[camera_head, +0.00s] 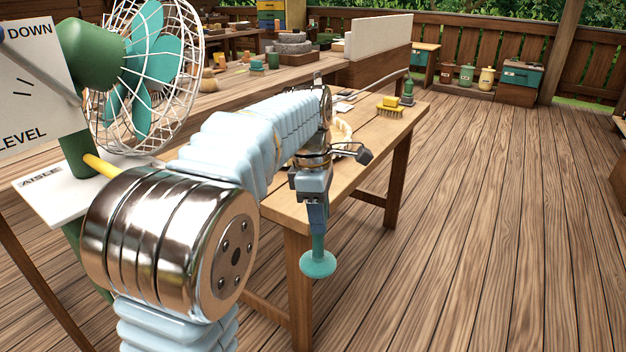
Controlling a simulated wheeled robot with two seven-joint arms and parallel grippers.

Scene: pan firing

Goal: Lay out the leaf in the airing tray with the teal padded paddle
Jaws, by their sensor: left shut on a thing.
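My left arm reaches in from the left across the wooden table. My left gripper (317,222) is shut on the teal padded paddle (318,265), near the table's front corner. The paddle hangs upright with its round teal pad facing down, and in the picture it overlaps the table leg and the floor beyond. My right gripper is not in view.
On the wooden table (372,127) stand a yellow brush (390,107) and a green bottle-like thing (407,93) at the far end. A teal fan (145,70) and a white lever sign (38,85) are at the left. The plank floor at right is clear.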

